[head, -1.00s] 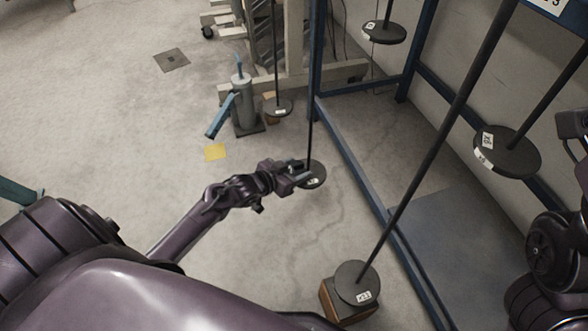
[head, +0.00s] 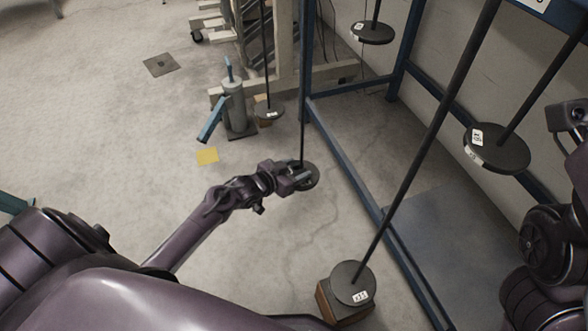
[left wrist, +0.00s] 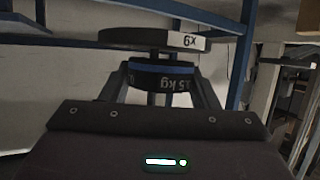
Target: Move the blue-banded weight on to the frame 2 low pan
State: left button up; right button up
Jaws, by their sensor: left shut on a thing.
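My left gripper (head: 300,178) is shut on the dark blue-banded weight (left wrist: 163,82), marked 15 kg. In the left wrist view the weight sits between the fingers (left wrist: 165,76), its lettering upside down. A round dark pan (left wrist: 150,38) with a white "x6"-like label is close against the weight there; I cannot tell whether they touch. In the head view the gripper is at a low round pan (head: 313,181) hanging on a thin rod, partly covering it. The weight is hardly visible there. My right gripper's fingers are not visible.
Another low pan (head: 352,284) on a long rod is at a wooden block (head: 327,298). Higher pans hang at right (head: 505,152) and top (head: 375,34). The blue frame's floor rail (head: 360,190) runs right of the gripper.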

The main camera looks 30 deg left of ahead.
pick_arm(q)
jog(key=shift+w+d+r, duration=0.1)
jog(key=shift+w+d, duration=0.15)
jog(key=shift+w, duration=0.1)
jog(key=shift+w+d, duration=0.25)
jog(key=shift+d, duration=0.05)
jog(key=shift+w, duration=0.1)
dwell(0.5)
jog(key=shift+f, duration=0.45)
dwell(0.3)
jog(key=o, duration=1.2)
jog(key=shift+f, duration=0.15)
